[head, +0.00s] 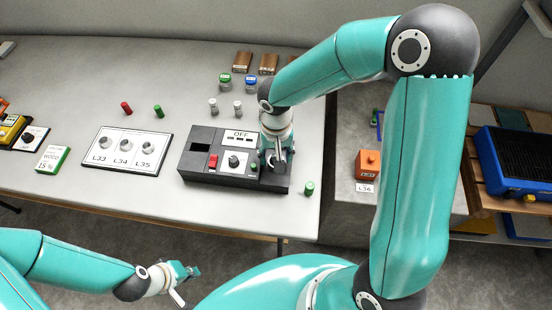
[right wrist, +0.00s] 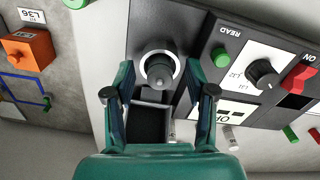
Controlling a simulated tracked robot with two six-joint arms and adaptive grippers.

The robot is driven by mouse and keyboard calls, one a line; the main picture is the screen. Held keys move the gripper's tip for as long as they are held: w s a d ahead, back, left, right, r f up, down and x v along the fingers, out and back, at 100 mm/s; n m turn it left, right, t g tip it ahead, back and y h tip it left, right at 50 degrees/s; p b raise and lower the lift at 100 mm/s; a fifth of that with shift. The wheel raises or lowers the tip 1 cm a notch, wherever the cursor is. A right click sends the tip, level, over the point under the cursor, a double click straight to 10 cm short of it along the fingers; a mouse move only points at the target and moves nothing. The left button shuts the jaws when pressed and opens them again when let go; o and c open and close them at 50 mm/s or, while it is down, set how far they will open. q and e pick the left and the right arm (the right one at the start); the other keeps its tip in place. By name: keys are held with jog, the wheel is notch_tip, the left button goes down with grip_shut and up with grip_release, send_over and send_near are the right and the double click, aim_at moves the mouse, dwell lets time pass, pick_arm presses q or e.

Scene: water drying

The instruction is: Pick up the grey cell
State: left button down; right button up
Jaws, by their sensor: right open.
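A grey cylinder (right wrist: 158,68), which looks like the grey cell, stands in a pale ring on the dark device (head: 215,178). In the right wrist view my right gripper (right wrist: 160,92) is open, with one finger on each side near the cylinder and no clear contact. In the head view my right gripper (head: 273,158) is over the device's right end and hides the cylinder. My left gripper (head: 184,283) is open and empty, low in front of the table.
The device carries a red switch (head: 213,161), a knob (head: 233,161) and an OFF display. A green cylinder (head: 309,188) stands at its right. An orange block (head: 367,164) sits on the right-hand counter.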

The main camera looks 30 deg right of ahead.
grip_shut()
jog(key=shift+r, duration=0.1)
